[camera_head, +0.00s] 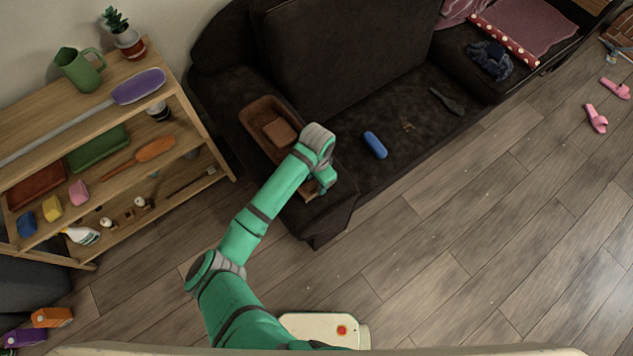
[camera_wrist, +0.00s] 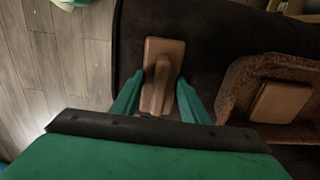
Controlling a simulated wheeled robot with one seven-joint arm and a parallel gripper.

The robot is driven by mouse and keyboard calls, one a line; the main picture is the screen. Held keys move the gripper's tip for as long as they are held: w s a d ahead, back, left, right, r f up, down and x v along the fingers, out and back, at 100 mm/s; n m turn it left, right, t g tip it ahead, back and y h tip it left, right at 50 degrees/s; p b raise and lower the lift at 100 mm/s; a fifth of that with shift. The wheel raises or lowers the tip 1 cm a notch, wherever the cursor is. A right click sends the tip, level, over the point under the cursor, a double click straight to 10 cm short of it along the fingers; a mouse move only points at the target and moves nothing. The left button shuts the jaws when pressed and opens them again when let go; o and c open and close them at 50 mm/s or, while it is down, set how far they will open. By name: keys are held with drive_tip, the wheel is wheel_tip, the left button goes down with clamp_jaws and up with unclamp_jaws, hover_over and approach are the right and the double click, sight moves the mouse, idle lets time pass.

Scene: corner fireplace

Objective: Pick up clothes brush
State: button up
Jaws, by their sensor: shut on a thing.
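A brown wooden block with a raised grip, which looks like the clothes brush (camera_wrist: 164,58), is between my two green fingers in the wrist view. I cannot tell whether the brush still touches the sofa.
A brown tray (camera_head: 254,110) with a brown block (camera_head: 281,132) in it lies on the sofa arm, beside my gripper. A blue object (camera_head: 375,145) and a dark brush-like object (camera_head: 447,101) lie on the sofa seat (camera_head: 405,160). A wooden shelf (camera_head: 215,150) stands left. The floor at right is mostly clear.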

drive_tip(key=shift+r, duration=0.4)
drive_tip(key=s+d+r, duration=0.1)
drive_tip(key=s+r, duration=1)
drive_tip(key=s, duration=0.3)
drive_tip(key=shift+d+r, duration=0.3)
drive_tip(key=shift+r, duration=0.1)
